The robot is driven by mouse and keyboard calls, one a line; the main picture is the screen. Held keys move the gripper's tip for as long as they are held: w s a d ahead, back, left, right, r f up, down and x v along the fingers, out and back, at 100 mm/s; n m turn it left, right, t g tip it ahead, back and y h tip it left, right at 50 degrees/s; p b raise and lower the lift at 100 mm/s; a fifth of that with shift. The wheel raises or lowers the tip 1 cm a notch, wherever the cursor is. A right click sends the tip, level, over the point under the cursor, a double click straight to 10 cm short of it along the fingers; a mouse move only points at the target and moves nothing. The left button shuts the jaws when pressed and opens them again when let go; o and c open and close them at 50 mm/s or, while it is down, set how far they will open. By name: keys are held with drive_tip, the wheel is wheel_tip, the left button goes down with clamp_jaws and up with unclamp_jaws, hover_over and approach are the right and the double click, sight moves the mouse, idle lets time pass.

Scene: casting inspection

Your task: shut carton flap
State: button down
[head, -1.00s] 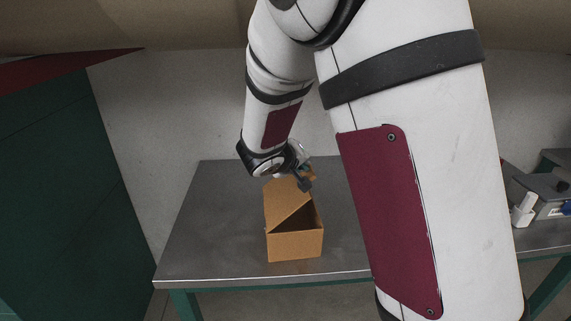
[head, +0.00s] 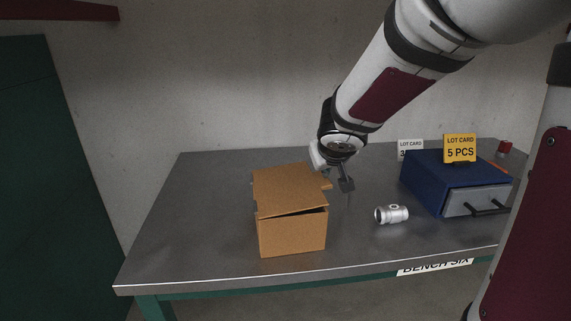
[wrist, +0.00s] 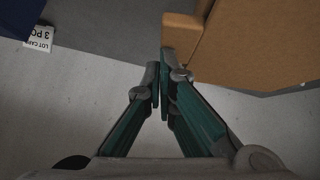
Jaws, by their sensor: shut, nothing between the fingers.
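The brown cardboard carton (head: 291,237) stands on the bench. Its flap (head: 287,187) lies over most of the top, slightly tilted, with a thin dark gap under its front edge. A small piece of cardboard sticks out at the carton's right back corner. My gripper (head: 346,184) is just right of the carton, fingers pointing down, shut and empty. In the wrist view the shut fingers (wrist: 161,75) are beside the carton (wrist: 255,45), which fills the upper right. I cannot tell if they touch it.
The grey bench (head: 190,220) has free room left of the carton. A silver casting (head: 391,215) lies to its right. Farther right is a blue box (head: 428,180) with a grey drawer (head: 475,202) and a yellow lot card (head: 459,148). A white lot card (head: 410,146) stands behind.

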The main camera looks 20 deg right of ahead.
drive_tip(key=shift+d+f+b, duration=0.25)
drive_tip(key=shift+f+b, duration=0.75)
drive_tip(key=shift+s, duration=0.1)
drive_tip(key=shift+a+f, duration=0.1)
drive_tip(key=shift+f, duration=0.05)
